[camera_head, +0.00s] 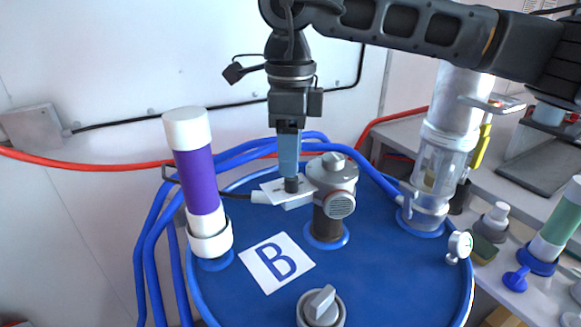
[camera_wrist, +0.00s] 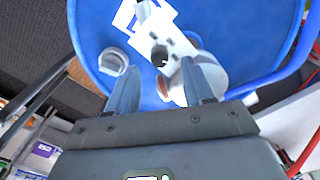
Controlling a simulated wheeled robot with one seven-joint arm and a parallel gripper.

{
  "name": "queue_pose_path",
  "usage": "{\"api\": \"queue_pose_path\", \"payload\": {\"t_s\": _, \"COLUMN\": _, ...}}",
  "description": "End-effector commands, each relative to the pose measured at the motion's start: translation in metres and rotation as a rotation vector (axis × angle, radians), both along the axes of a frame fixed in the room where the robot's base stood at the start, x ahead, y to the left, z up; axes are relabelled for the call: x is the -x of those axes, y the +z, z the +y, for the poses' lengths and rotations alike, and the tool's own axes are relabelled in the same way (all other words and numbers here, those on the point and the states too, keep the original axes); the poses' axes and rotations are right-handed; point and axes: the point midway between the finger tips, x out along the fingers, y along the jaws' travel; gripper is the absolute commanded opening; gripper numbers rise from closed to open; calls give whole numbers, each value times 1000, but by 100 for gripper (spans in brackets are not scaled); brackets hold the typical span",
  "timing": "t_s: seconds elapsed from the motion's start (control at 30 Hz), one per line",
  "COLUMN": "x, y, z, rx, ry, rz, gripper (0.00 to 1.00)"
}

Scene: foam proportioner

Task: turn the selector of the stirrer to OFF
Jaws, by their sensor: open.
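The stirrer (camera_head: 333,190) stands upright near the middle of the blue tank lid, with a grey motor head and a round vented face. A white box (camera_head: 268,190) sits against its left side and carries a small black knob (camera_head: 291,185), which looks like the selector. In the wrist view the box (camera_wrist: 158,27) shows dark marks too small to read, beside the motor head (camera_wrist: 206,72). My gripper (camera_head: 290,174) points down just above the knob. In the wrist view its fingers (camera_wrist: 160,84) are apart, with nothing clearly held. Whether they touch the knob cannot be told.
A purple-banded cylinder (camera_head: 200,175) stands left on the blue lid (camera_head: 390,270). A clear-walled column (camera_head: 435,165) stands right. A card marked B (camera_head: 278,262) and a grey knob (camera_head: 320,306) are in front. Blue hoses run around the lid's back and left.

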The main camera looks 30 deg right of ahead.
Motion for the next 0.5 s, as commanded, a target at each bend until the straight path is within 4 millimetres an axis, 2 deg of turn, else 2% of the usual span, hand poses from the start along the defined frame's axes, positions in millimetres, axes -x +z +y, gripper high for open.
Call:
{"api": "queue_pose_path", "payload": {"t_s": 0.2, "x": 1, "y": -29, "z": 1, "rx": -3, "ry": 0, "rz": 3, "gripper": 52}}
{"api": "queue_pose_path", "payload": {"t_s": 0.5, "x": 1, "y": -42, "z": 1, "rx": -1, "ry": 1, "rz": 0, "gripper": 52}}
